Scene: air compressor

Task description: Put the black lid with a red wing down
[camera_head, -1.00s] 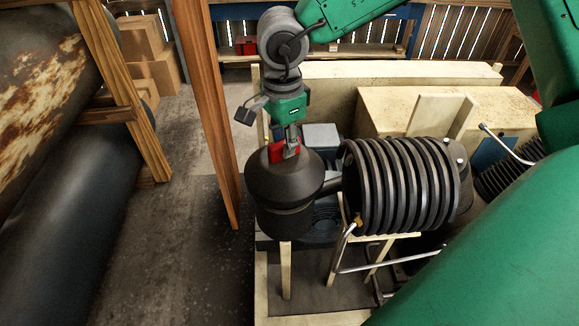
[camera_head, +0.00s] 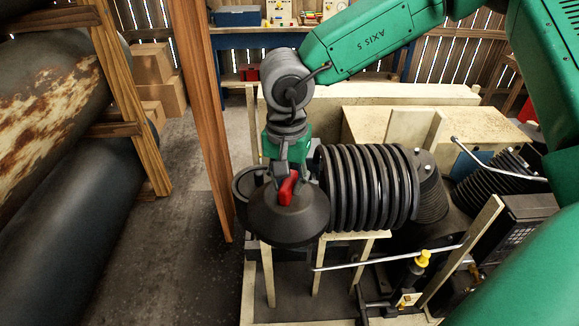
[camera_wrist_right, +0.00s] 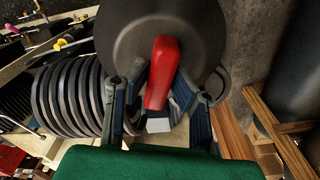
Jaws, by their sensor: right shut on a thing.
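The black lid (camera_head: 290,222) is a dark, wide cone with a red wing (camera_head: 287,188) on top. My right gripper (camera_head: 284,178) is shut on the red wing and holds the lid up in the air. In the right wrist view, the red wing (camera_wrist_right: 160,75) sits between the two fingers of the gripper (camera_wrist_right: 160,90), with the lid (camera_wrist_right: 125,40) beyond it. The round dark housing (camera_head: 243,187) is open at the top and is partly hidden behind the lid. My left gripper is not in view.
The ribbed black cylinder (camera_head: 365,185) is close to the right of the lid. A metal pipe (camera_head: 390,258) and a yellow-topped valve (camera_head: 423,259) lie lower right. A wooden post (camera_head: 204,120) stands left. Bare floor (camera_head: 165,260) lies left of the machine.

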